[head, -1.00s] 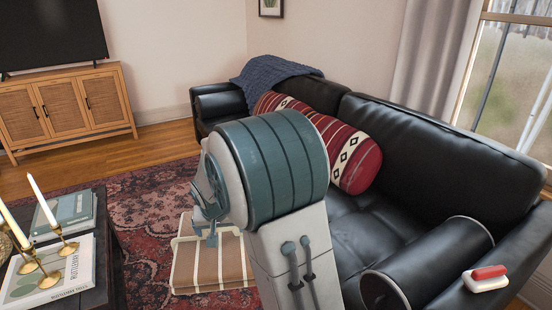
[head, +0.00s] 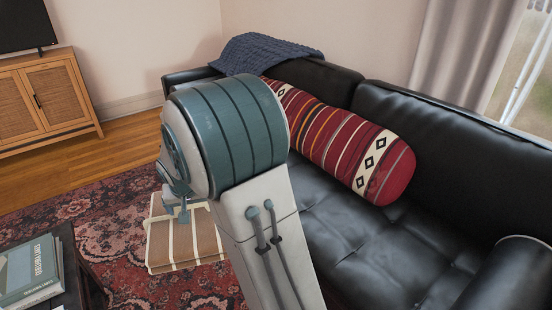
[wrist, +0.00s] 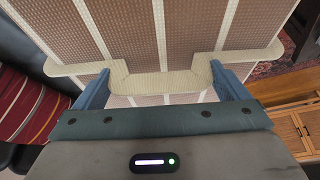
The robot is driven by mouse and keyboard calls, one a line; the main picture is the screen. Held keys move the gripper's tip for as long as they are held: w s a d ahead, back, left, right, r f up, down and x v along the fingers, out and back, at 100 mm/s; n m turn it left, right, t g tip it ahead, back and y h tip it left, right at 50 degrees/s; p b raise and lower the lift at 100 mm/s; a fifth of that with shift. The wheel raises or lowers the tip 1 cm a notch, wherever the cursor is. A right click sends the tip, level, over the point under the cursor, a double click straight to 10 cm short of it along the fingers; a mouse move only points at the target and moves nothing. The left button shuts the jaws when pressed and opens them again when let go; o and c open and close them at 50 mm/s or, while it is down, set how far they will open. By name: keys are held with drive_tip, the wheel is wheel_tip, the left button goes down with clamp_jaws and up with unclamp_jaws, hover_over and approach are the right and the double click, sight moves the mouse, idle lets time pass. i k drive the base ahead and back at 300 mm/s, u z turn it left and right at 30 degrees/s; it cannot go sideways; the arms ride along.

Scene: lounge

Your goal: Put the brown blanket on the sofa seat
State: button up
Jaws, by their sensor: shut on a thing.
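The brown blanket (head: 183,240), folded flat with cream stripes, hangs from my gripper (head: 182,212) in the head view, in front of the sofa and with the rug behind it. In the wrist view my gripper's two blue fingers (wrist: 162,88) are shut on the blanket's cream edge (wrist: 190,85), and its striped top (wrist: 190,30) extends away from them. The black leather sofa seat (head: 345,235) lies to the right of my arm. Its near left part is hidden behind my arm.
A red patterned bolster (head: 385,170) lies along the sofa back, and a dark blue throw (head: 265,52) drapes over the far corner. A dark coffee table (head: 85,285) with books (head: 35,272) is at lower left. The front of the seat is clear.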

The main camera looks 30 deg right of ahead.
sight(375, 253)
drive_tip(key=i, duration=1.5)
drive_tip(key=z, duration=2.45)
